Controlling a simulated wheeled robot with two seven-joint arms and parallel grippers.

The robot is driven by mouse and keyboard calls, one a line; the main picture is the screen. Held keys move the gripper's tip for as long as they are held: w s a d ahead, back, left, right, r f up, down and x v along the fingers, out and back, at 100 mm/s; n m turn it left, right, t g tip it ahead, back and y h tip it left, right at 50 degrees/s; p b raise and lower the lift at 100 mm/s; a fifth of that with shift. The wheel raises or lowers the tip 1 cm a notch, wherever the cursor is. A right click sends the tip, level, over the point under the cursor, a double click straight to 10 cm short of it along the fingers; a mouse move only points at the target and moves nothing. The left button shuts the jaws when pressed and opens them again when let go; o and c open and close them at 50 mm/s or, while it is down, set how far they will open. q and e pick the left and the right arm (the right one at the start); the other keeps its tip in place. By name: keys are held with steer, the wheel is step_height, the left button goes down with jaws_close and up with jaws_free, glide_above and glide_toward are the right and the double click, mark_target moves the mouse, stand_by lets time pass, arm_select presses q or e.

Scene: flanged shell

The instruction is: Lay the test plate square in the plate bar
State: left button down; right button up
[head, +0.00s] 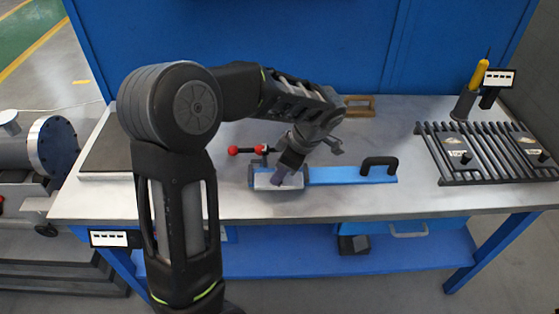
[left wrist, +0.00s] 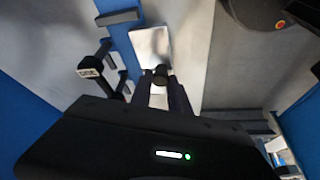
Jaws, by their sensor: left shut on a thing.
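The test plate (head: 276,181) is a pale metal plate near the front middle of the bench. It lies at the left end of the blue plate bar (head: 335,175), which has a black handle (head: 379,165) at its right end. My left gripper (head: 284,177) is above the plate, pointing down. In the left wrist view the gripper (left wrist: 161,84) is shut on a dark round knob at the edge of the bright plate (left wrist: 150,43). Blue of the bar (left wrist: 124,44) shows beside the plate. I cannot tell whether the plate sits flat. My right gripper is not in view.
A clamp with red balls (head: 233,151) stands just behind the bar. A wooden frame (head: 359,105) lies further back. A slatted black rack (head: 480,155) and a yellow-handled tool (head: 479,73) in a holder are at the right. Bench surface between bar and rack is clear.

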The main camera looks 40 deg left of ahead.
arm_select(q)
steer(key=shift+w+r, duration=0.1)
steer(key=shift+w, duration=0.05)
steer(key=shift+w+a, duration=0.2)
steer(key=shift+a, duration=0.05)
steer(key=shift+w+a+r+p, duration=0.1)
steer(key=shift+w+a+p, duration=0.6)
steer(key=shift+w, duration=0.3)
steer(key=shift+w+a+f, duration=0.15)
steer(key=shift+f, duration=0.25)
steer(key=shift+w+a+f, duration=0.15)
steer(key=shift+f, duration=0.35)
steer(key=shift+f, duration=0.15)
steer(key=c, duration=1.3)
jaws_free()
steer(key=shift+o, duration=0.2)
